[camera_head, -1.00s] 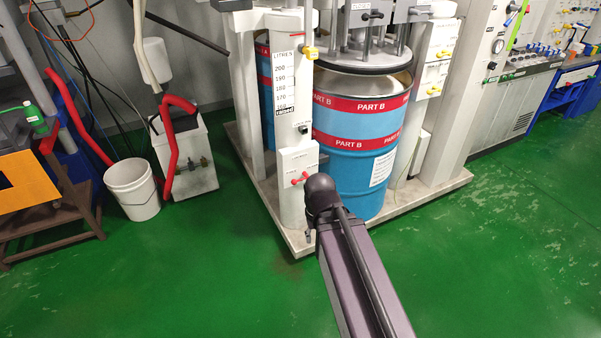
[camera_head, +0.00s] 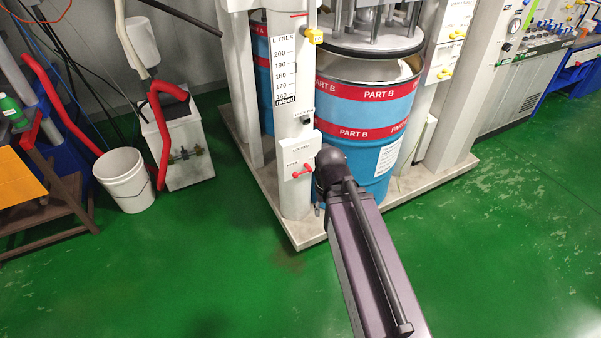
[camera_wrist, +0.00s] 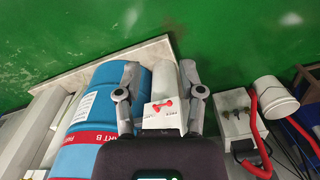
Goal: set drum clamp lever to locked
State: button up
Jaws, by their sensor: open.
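The red lever (camera_head: 302,169) sits on a white box low on the front white post, beside the blue drum (camera_head: 350,158). It lies roughly across the box, tilted a little. In the wrist view the red lever (camera_wrist: 163,107) shows between the fingers, with lettering under it that I cannot read surely. My gripper (camera_wrist: 160,73) is open and empty, its fingers spread on either side of the lever and the post, apart from the lever. In the head view my arm's end is just right of the lever box, and the fingers are mostly hidden.
A yellow handle (camera_head: 315,36) is higher on the same post, and more yellow handles (camera_head: 445,73) are on the right column. A white bucket (camera_head: 126,182) and a grey tank (camera_head: 184,150) with red hose stand left. Green floor in front is clear.

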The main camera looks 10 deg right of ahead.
jog(key=shift+f, duration=0.15)
jog(key=n+t+h+b, duration=0.8)
jog(key=n+t+b, duration=0.6)
jog(key=b, duration=3.1)
send_near(301, 173)
jog(key=f+v, duration=0.1)
jog(key=v, duration=0.2)
jog(key=shift+s+r, duration=0.2)
jog(key=shift+s, duration=0.05)
jog(key=shift+d, duration=0.1)
jog(key=x, duration=0.7)
jog(key=b+x, duration=0.1)
jog(key=x, duration=0.5)
jog(key=shift+w+r, duration=0.1)
jog(key=shift+w, duration=0.4)
